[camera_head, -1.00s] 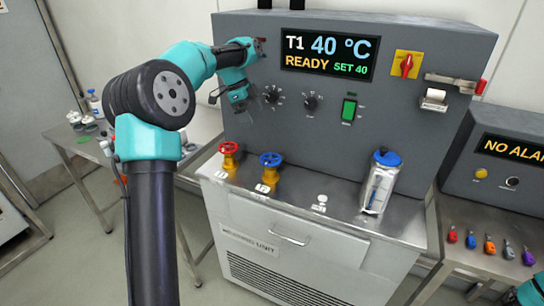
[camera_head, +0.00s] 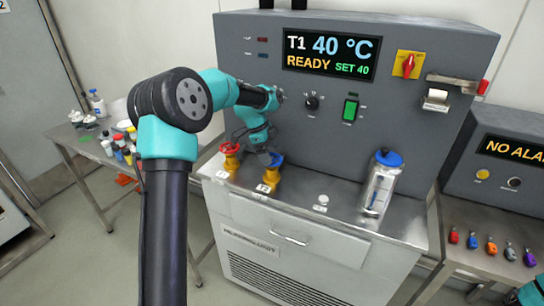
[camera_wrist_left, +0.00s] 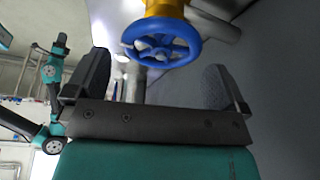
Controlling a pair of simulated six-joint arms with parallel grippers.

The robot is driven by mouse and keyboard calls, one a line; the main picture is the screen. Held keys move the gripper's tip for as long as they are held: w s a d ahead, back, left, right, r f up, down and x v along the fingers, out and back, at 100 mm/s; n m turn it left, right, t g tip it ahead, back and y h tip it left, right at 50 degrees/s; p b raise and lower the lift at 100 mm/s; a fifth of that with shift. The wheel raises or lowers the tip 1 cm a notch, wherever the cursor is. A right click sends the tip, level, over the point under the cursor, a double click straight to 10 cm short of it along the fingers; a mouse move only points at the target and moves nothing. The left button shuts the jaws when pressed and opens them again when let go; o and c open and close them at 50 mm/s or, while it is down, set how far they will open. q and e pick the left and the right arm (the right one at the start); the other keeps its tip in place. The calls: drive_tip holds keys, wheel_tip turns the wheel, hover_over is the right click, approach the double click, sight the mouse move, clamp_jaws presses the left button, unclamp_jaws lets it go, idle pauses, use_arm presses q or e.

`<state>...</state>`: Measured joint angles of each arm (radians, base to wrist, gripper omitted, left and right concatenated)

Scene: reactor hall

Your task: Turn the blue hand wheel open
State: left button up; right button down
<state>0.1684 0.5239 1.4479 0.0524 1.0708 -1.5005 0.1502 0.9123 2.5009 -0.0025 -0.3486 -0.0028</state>
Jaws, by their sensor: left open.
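The blue hand wheel (camera_head: 275,160) sits on a yellow valve body (camera_head: 269,179) on the steel bench top of the grey unit. In the left wrist view the blue wheel (camera_wrist_left: 161,43) is ahead of the fingers and between their lines, with a gap to both. My left gripper (camera_head: 258,150) is at the wheel from above and partly covers it in the head view. Its two fingers (camera_wrist_left: 158,85) stand wide apart with nothing between them. Whether a fingertip touches the rim cannot be told. My right gripper is not in view.
A red hand wheel (camera_head: 229,148) on its own yellow valve stands close to the left. The control panel (camera_head: 420,45) rises behind.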

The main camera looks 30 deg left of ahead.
use_arm(q)
drive_tip(key=shift+x, duration=1.1)
drive_tip(key=c, duration=0.7)
